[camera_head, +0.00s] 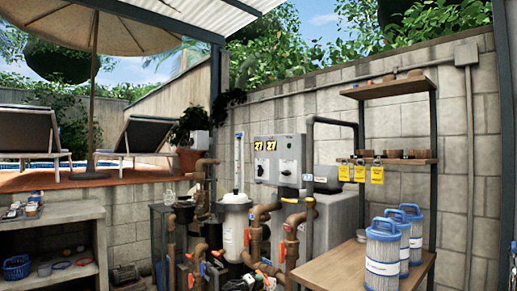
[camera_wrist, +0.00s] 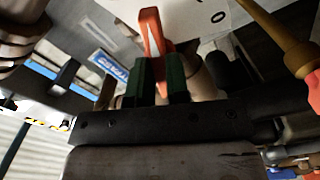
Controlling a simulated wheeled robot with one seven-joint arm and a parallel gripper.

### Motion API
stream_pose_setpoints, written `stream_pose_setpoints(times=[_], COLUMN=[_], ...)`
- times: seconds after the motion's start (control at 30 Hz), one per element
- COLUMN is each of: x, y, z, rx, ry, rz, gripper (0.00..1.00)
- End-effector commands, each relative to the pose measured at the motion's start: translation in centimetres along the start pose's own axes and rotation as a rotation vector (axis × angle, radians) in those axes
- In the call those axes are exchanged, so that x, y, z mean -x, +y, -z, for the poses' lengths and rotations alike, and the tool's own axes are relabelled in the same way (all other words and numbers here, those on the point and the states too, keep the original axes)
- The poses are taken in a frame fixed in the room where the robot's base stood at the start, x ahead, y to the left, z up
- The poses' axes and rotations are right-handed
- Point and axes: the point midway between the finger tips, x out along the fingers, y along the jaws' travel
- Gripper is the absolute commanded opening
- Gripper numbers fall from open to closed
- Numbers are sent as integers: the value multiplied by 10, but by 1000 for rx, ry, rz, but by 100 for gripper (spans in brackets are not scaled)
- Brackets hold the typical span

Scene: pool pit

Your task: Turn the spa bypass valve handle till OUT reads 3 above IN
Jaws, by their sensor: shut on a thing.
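In the wrist view my gripper (camera_wrist: 153,75) has its two dark green fingers closed on an orange-red valve handle (camera_wrist: 151,28), one finger on each side of it. The handle stands up between the fingers, slightly tilted. A blue label (camera_wrist: 109,66) with white lettering is just left of it; its words are hard to read. In the head view the grey control box carries a display (camera_head: 265,146) with two yellow readings, both looking like 27. The IN and OUT markings are too small to read. I cannot make out my gripper among the pipes in the head view.
Brown pipes (camera_head: 293,238) with several orange handles crowd the area around a white filter tank (camera_head: 237,225). A wooden bench (camera_head: 335,270) with blue-topped filter cartridges (camera_head: 382,255) stands at right. In the wrist view another red handle (camera_wrist: 314,92) is at the right edge.

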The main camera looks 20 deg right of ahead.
Motion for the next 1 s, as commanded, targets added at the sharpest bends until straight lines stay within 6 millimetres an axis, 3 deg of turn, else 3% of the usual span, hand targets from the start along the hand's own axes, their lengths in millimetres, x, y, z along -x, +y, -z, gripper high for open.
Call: stream_pose_setpoints(times=[0.23,0.6,0.87,0.9,0.97,1.0], x=[0,0,0,0,0,0], y=[0,0,0,0,0,0], z=[0,0,0,0,0,0], rx=[-30,-377,-408,-407,-407,-406], ry=[0,0,0,0,0,0], rz=[1,1,1,1,1,1], gripper=[0,0,0,22,42,47])
